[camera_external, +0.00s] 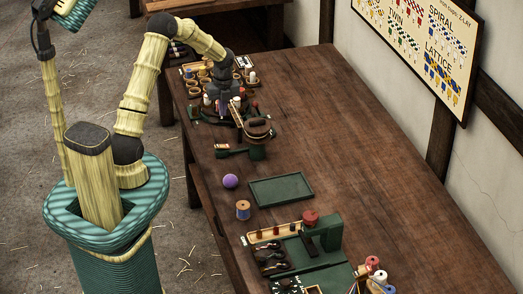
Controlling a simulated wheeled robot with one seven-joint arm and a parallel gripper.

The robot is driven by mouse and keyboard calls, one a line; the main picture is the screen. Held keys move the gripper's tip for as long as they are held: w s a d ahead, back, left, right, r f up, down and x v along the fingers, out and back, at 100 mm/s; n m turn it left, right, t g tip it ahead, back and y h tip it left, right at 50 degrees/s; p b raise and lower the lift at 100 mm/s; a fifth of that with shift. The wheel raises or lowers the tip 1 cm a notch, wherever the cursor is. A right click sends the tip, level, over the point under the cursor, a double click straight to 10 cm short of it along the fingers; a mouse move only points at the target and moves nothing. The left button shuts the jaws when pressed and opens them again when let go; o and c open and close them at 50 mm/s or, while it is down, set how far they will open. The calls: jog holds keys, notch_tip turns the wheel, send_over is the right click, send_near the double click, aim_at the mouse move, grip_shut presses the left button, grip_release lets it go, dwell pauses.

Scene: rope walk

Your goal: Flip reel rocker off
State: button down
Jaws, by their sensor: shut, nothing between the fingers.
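My arm reaches over the far left part of the wooden table (345,120). My gripper (222,106) is small and dark at its end, pointing down among a cluster of small items; it looks shut and empty. The reel rocker cannot be made out for certain at this size, nor whether my fingers touch anything. A dark reel-like device with a tan band (258,130) stands just right of and nearer than my gripper. A green bench unit (325,258) with a red knob (310,217) and several small dark fittings stands at the near end.
Coloured spools (373,263) stand at the near right. The table's right side is clear. A pattern board (425,45) hangs on the wall.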

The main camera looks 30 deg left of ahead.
aim_at(221, 146)
jog(key=shift+r, duration=0.15)
jog(key=b, duration=0.1)
jog(key=w+d+g+y+b, duration=0.1)
jog(key=b, duration=0.1)
jog(key=shift+w+d+g, duration=0.15)
jog(key=shift+d+g, duration=0.15)
dwell(0.5)
jog(key=f, duration=0.4)
jog(key=s+a+f+p, duration=0.1)
jog(key=f, duration=0.4)
jog(key=s+a+f+p, duration=0.1)
jog(key=f, duration=0.3)
jog(key=shift+s+a+f, duration=0.1)
jog(key=shift+s+f, duration=0.05)
jog(key=shift+f, duration=0.2)
